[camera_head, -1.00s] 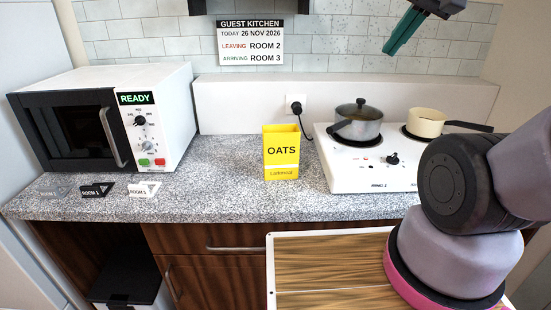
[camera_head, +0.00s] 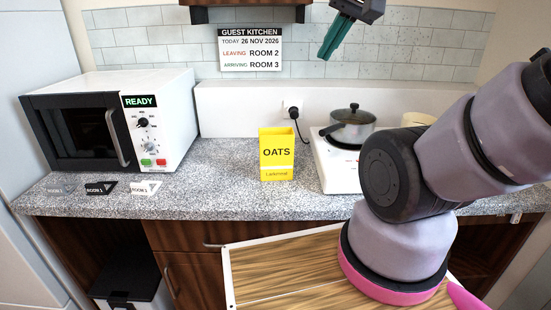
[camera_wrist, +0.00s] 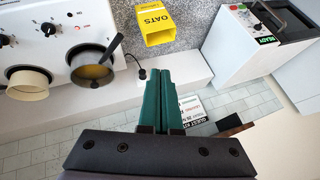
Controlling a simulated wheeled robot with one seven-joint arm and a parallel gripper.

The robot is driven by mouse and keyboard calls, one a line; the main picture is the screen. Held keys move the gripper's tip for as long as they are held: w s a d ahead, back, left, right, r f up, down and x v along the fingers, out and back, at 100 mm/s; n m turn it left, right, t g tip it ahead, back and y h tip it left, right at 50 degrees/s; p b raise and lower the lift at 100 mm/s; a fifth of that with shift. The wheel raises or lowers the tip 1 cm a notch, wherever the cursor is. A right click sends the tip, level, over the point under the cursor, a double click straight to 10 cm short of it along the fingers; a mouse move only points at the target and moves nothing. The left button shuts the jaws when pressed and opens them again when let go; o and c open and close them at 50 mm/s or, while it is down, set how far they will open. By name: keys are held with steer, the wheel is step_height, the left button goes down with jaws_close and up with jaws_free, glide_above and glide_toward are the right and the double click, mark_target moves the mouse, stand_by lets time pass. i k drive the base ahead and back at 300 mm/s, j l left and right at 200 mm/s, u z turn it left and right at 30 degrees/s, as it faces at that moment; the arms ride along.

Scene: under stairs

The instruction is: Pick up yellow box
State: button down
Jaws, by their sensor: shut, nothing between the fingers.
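The yellow box, labelled OATS (camera_head: 277,166), stands upright on the speckled counter between the microwave and the hob. In the wrist view the yellow box (camera_wrist: 155,36) shows at the top centre, beyond the fingertips and apart from them. My gripper (camera_head: 324,54) has green fingers and hangs high in front of the tiled wall, above and to the right of the box. In the wrist view my gripper (camera_wrist: 166,76) has its two fingers together with nothing between them.
A white hob (camera_head: 337,170) carries a lidded steel pot (camera_head: 352,134); my arm partly hides it. A cream pan (camera_wrist: 28,80) also shows in the wrist view. A white microwave (camera_head: 160,95) stands left. Room tags (camera_head: 100,188) lie before it. Counter around the box (camera_head: 225,165) is free.

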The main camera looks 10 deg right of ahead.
mark_target(277, 143)
steer(key=j+z, duration=0.25)
steer(key=j, duration=0.65)
steer(key=j+z, duration=0.25)
steer(key=j, duration=0.65)
steer(key=k+u, duration=0.1)
steer(key=i+z, duration=0.1)
